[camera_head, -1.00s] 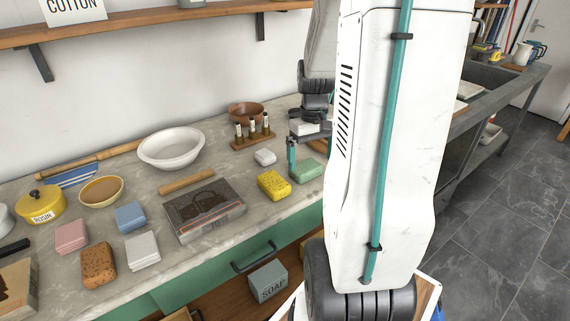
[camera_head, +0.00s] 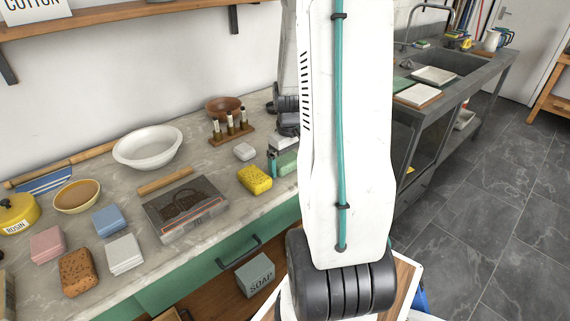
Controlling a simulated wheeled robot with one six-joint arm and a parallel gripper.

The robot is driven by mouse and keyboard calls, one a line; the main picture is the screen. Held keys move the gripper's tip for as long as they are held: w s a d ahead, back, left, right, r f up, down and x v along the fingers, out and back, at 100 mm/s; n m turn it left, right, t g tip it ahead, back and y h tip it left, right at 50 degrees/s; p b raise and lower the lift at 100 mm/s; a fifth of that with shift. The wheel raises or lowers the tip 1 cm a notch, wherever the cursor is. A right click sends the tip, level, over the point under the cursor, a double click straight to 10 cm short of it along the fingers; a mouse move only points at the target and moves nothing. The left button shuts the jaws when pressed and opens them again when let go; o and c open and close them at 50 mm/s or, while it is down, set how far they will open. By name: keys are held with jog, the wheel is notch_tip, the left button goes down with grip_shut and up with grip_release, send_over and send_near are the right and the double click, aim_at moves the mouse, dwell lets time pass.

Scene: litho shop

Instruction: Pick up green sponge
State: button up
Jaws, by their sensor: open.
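The green sponge (camera_head: 288,164) lies on the grey counter (camera_head: 217,214), just right of the yellow sponge. Its right side is hidden behind my arm. My gripper (camera_head: 281,158) is open and low at the sponge, pointing down. One teal finger shows upright at the sponge's left side. The other finger is hidden behind my arm, so I cannot tell whether the fingers straddle the sponge or touch it.
A wooden rack of small bottles (camera_head: 231,134) and a brown bowl (camera_head: 224,107) stand behind.

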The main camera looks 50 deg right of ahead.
jog(key=c, duration=0.9)
jog(key=shift+r, duration=0.1)
